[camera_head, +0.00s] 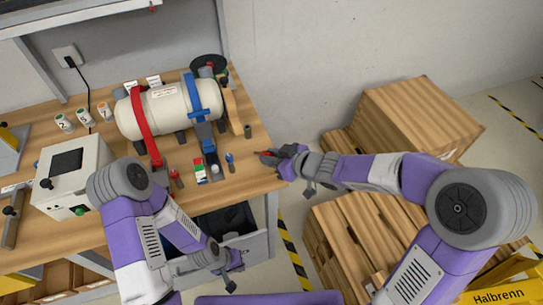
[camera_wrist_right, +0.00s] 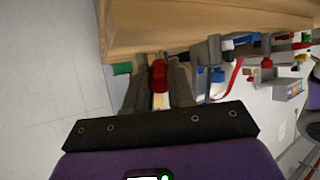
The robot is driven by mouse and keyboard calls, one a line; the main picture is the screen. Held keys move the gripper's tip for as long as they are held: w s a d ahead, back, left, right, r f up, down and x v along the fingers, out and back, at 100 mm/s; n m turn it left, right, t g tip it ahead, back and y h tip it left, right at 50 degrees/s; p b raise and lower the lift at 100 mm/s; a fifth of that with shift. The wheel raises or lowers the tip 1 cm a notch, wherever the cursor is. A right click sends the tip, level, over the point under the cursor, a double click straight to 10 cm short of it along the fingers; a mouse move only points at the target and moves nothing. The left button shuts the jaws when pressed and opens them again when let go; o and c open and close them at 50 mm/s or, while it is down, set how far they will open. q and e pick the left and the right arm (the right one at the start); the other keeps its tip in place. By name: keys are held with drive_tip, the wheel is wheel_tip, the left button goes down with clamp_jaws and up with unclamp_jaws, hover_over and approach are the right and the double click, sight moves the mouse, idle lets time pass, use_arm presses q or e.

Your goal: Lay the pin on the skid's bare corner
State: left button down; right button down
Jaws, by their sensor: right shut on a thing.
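The pin is most likely the small red piece (camera_head: 265,154) at the tip of my right gripper (camera_head: 280,160), by the workbench's right edge. In the right wrist view the red piece (camera_wrist_right: 159,73) sits between the two fingers of my right gripper (camera_wrist_right: 155,88), which is shut on it. Its far end is hard to make out. The skid seems to be the slatted wooden platform (camera_head: 345,235) on the floor at the lower right; my right arm hides part of it. My left gripper (camera_head: 236,262) is low in front of the bench, away from the pin; its jaws are too small to read.
The workbench (camera_head: 255,180) carries a cream tank (camera_head: 168,108) with red and blue straps, a grey box (camera_head: 75,175) and small bottles. A wooden crate (camera_head: 420,110) stands behind my right arm. A yellow item (camera_head: 505,290) is at the lower right. A drawer (camera_head: 235,250) stands open below.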

drive_tip(key=shift+f+b, duration=0.45)
drive_tip(key=shift+f, duration=0.1)
drive_tip(key=c, duration=0.9)
unclamp_jaws()
drive_tip(key=p+v, duration=0.3)
drive_tip(key=v, duration=0.3)
drive_tip(key=shift+d+r+p, duration=0.1)
drive_tip(key=shift+r+p, duration=0.15)
drive_tip(key=shift+p, duration=0.15)
drive_tip(key=shift+s+d+r, duration=0.15)
drive_tip(key=shift+s+d, duration=0.3)
drive_tip(key=shift+s, duration=0.05)
